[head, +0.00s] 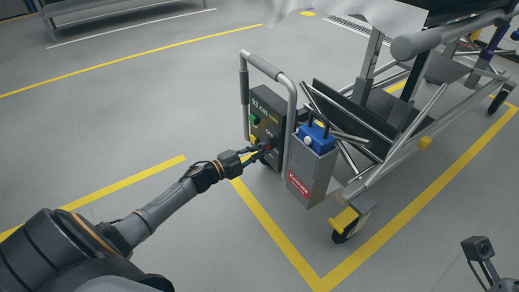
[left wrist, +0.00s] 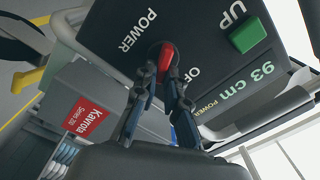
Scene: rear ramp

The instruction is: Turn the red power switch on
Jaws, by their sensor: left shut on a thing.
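The red power switch (left wrist: 166,54) is a small red handle on the dark control box (head: 265,112). My left gripper (head: 262,151) reaches the lower front of the box in the head view. In the left wrist view the two fingers of my left gripper (left wrist: 164,73) are closed on the switch from both sides. The word POWER stands to the left of the switch and OFF to its lower right. The fingers hide part of the switch and the panel near it, so I cannot tell its exact setting.
A green UP button (left wrist: 248,36) and a 93 cm display (left wrist: 249,83) are on the same panel. A bent handle bar (head: 268,68) frames the control box. The wheeled cart (head: 410,125) stands behind, with clear floor at left.

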